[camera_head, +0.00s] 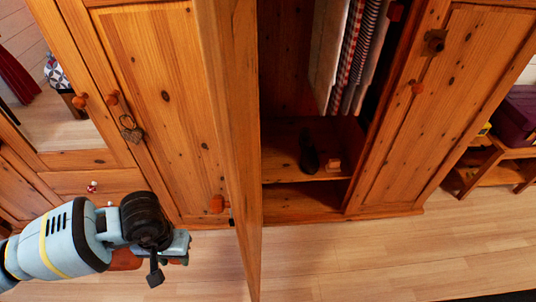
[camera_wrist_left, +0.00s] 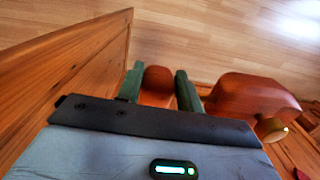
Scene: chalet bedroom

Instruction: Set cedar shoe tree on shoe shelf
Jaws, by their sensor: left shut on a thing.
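The cedar shoe tree (camera_wrist_left: 252,97) is smooth reddish wood with a brass-coloured knob. In the left wrist view its narrow part sits between the two green fingers of my left gripper (camera_wrist_left: 157,82), and its wider part extends to the right. In the head view my left gripper (camera_head: 178,249) is at lower left, in front of the wardrobe, with a little of the shoe tree (camera_head: 124,261) showing beneath it. The shoe shelf (camera_head: 283,168) is inside the open wardrobe, right of the gripper and beyond the open door. My right gripper is out of view.
The open wardrobe door (camera_head: 240,150) stands edge-on between my left gripper and the shelf. A dark shoe (camera_head: 308,155) and a small reddish object (camera_head: 333,165) rest on the shelf, with bare wood to their left. Clothes (camera_head: 347,55) hang above. The floor (camera_head: 350,262) in front is clear.

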